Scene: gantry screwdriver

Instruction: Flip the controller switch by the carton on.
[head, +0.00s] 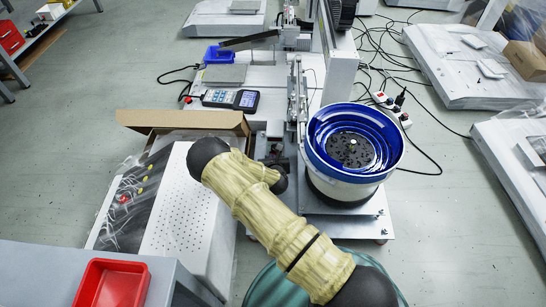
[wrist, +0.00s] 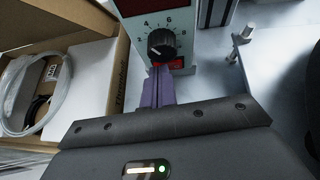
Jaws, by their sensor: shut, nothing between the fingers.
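In the wrist view the controller (wrist: 188,22) is a pale box with a dark red display window at its top edge and a black knob (wrist: 162,43) on a numbered dial. Below the knob is a red switch (wrist: 177,63), partly covered by my fingertips; which way it is tipped I cannot tell. My gripper (wrist: 160,70) is shut and empty, its purple fingers pointing at the switch, at or very near it; contact is unclear. The open carton (wrist: 122,62) stands left of the controller; it also shows in the head view (head: 185,121). In the head view my arm hides the gripper.
The carton holds a coiled clear hose (wrist: 22,100) and white sheets. A metal post (wrist: 240,42) stands right of the controller. In the head view a blue bowl feeder (head: 318,165) stands right of my arm, a handheld pendant (head: 230,98) lies behind, and a red bin (head: 112,284) sits front left.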

